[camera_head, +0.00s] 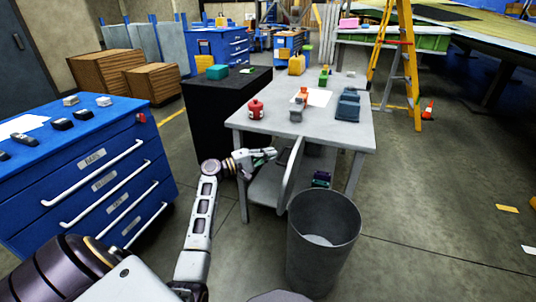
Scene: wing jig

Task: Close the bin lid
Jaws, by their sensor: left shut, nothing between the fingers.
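A grey round bin (312,268) stands on the floor in front of the grey table. Its lid (291,178) stands up steeply at the left side of the bin's rim, seen almost edge-on, so the bin's mouth is open. My left gripper (272,154) is shut and empty. It is just left of the lid's upper part; whether it touches the lid cannot be told. My right gripper is not in view.
The grey table (262,124) behind the bin carries a red can (256,109), a blue-grey item (348,104) and other small things. A blue drawer cabinet (90,190) is at left. A yellow ladder (410,80) stands behind right.

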